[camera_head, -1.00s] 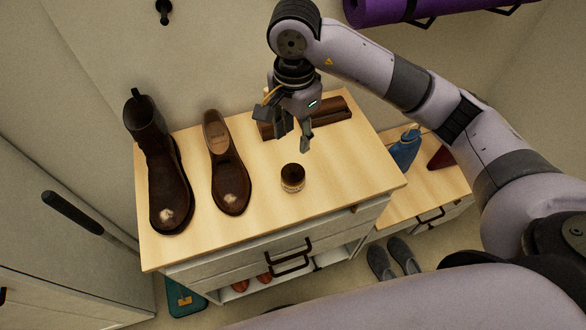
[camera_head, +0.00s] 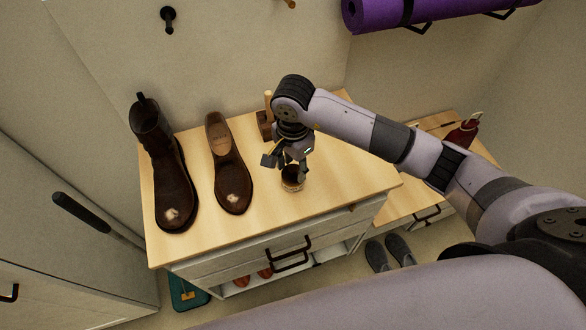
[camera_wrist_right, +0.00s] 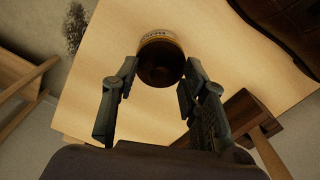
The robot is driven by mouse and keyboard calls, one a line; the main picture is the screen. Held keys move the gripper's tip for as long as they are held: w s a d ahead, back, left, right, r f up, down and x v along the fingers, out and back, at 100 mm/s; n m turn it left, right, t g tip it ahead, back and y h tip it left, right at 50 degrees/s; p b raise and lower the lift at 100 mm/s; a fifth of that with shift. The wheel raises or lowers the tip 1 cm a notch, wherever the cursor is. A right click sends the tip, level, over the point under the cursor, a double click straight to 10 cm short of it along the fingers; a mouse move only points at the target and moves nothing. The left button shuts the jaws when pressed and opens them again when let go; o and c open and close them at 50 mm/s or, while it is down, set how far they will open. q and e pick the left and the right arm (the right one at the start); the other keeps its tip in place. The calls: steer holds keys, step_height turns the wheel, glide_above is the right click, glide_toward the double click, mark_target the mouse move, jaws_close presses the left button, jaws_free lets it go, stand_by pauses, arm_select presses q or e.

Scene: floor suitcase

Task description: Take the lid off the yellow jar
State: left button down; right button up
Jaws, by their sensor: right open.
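The jar (camera_head: 292,184) stands upright on the wooden cabinet top, right of the brown shoes. It has a dark brown lid and a pale yellowish label band. In the right wrist view the jar's dark lid (camera_wrist_right: 161,64) shows just beyond and between the fingertips. My right gripper (camera_head: 287,163) is over the jar from above and partly hides it. In the wrist view its fingers (camera_wrist_right: 158,78) are apart, with nothing clamped between them. I cannot tell whether a finger touches the lid. My left gripper is not in view.
A tall brown boot (camera_head: 162,170) and a low brown shoe (camera_head: 229,175) stand left of the jar. A wooden-handled brush (camera_head: 266,118) is behind my gripper. The cabinet top's front is clear.

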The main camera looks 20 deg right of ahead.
steer(key=shift+c, duration=0.4)
jaws_close()
